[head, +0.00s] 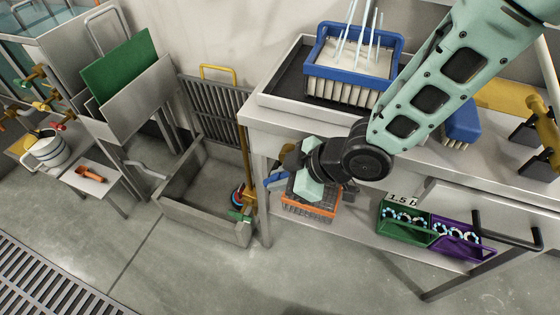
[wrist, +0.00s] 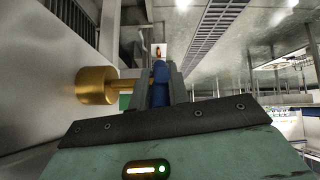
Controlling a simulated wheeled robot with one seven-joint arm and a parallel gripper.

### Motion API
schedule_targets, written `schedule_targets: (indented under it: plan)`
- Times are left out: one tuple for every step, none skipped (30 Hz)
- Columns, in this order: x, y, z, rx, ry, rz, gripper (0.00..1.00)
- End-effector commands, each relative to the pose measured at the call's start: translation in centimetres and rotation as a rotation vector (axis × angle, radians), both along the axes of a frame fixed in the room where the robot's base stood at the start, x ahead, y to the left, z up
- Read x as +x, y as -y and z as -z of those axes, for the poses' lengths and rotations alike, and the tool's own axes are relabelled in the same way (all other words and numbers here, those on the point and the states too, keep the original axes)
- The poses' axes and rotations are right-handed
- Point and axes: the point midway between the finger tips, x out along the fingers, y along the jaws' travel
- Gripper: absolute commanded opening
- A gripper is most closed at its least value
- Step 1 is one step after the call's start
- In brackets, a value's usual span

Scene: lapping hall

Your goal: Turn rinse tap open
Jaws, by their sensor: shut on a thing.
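A brass tap body (wrist: 96,86) shows at the left in the wrist view, with a short stem running right to a blue handle (wrist: 160,84). My gripper (wrist: 160,90) has its two dark fingers closed on either side of this blue handle. In the head view my gripper (head: 289,160) is beside the left end of the bench, below its top.
A grey trough (head: 195,205) stands on the floor left of my gripper. A blue-framed rack (head: 353,75) stands on the bench (head: 440,160). Open floor (head: 190,270) lies in front.

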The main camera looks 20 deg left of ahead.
Motion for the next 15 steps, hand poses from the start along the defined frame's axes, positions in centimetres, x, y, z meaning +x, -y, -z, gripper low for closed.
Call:
schedule_targets:
  plan:
    - [-0.05,-0.1,-0.9,-0.044,-0.003,-0.002,0.0]
    - [-0.07,-0.11,-0.87,-0.072,-0.006,-0.002,0.0]
    - [-0.06,-0.11,-0.85,-0.111,-0.009,-0.002,0.0]
    - [-0.04,-0.11,-0.85,-0.139,-0.01,-0.002,0.0]
    - [-0.06,-0.12,-0.85,-0.168,-0.013,-0.002,0.0]
    - [-0.03,-0.15,-0.83,-0.205,-0.016,-0.001,0.0]
    - [-0.04,-0.13,-0.8,-0.233,-0.018,-0.001,0.0]
    - [-0.04,-0.16,-0.78,-0.259,-0.02,-0.002,0.0]
    - [-0.04,-0.16,-0.75,-0.297,-0.023,-0.002,0.0]
    - [-0.01,-0.16,-0.74,-0.323,-0.025,-0.001,0.0]
    - [-0.04,-0.15,-0.7,-0.349,-0.027,-0.001,0.0]
    - [-0.05,-0.19,-0.66,-0.382,-0.029,-0.002,0.0]
    - [-0.02,-0.18,-0.64,-0.406,-0.031,-0.002,0.0]
    - [-0.01,-0.2,-0.63,-0.429,-0.032,-0.002,0.0]
    - [-0.05,-0.21,-0.57,-0.46,-0.036,-0.002,0.0]
